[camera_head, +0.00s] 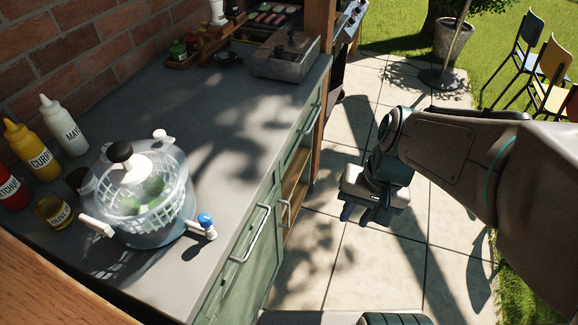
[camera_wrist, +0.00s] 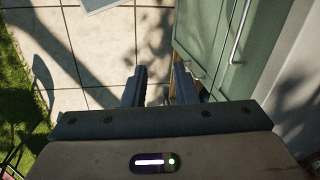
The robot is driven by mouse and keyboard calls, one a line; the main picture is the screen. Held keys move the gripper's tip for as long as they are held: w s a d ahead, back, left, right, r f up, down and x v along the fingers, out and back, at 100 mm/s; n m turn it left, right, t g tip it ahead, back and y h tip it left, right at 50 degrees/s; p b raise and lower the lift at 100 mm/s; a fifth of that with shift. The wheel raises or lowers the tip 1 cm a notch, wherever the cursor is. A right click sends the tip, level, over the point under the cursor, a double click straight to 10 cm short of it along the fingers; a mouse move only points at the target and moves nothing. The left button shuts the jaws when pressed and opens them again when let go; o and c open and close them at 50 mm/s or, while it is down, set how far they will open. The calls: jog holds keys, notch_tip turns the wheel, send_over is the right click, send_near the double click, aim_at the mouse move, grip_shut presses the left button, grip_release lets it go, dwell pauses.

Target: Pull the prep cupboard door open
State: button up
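The green prep cupboard (camera_head: 238,272) is under the grey counter, and its front faces my arm. It carries a long pale bar handle (camera_head: 250,232), with a second, smaller handle (camera_head: 285,212) beyond it. My gripper (camera_head: 364,214) is to the right of the cupboard front, over the paving, pointing down and apart from both handles. In the wrist view the two fingers (camera_wrist: 159,86) are spread with nothing between them. The green front (camera_wrist: 210,40) and a bar handle (camera_wrist: 239,32) show right of the fingers. The door looks shut, though its lower part is hidden.
Paving (camera_head: 335,250) is clear beside the cupboard. Chairs (camera_head: 552,65) stand far right on grass.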

jog(key=w+a+f+m+g+y+b, duration=0.1)
jog(key=w+a+f+m+y+b, duration=0.1)
jog(key=f+m+y+b, duration=0.3)
jog(key=w+a+f+g+y+b, duration=0.1)
jog(key=w+a+f+b, duration=0.15)
jog(key=f, duration=0.55)
jog(key=w+a+f+m+g+y+b, duration=0.1)
jog(key=a+f+m+y+b, duration=0.1)
jog(key=f+m+y+b, duration=0.3)
jog(key=w+d+f+m+t+y+b, duration=0.1)
jog(key=w+d+f+m+t+b, duration=0.1)
jog(key=w+f+m+t+b, duration=0.6)
jog(key=w+d+f+m+t+y+b, duration=0.1)
jog(key=w+d+f+m+t+b, duration=0.25)
jog(key=f, duration=0.95)
jog(key=b, duration=0.2)
send_over(289, 226)
jog(key=shift+w+a+r+m+t, duration=0.1)
jog(key=shift+w+m+t, duration=0.15)
jog(key=shift+w, duration=0.05)
grip_shut()
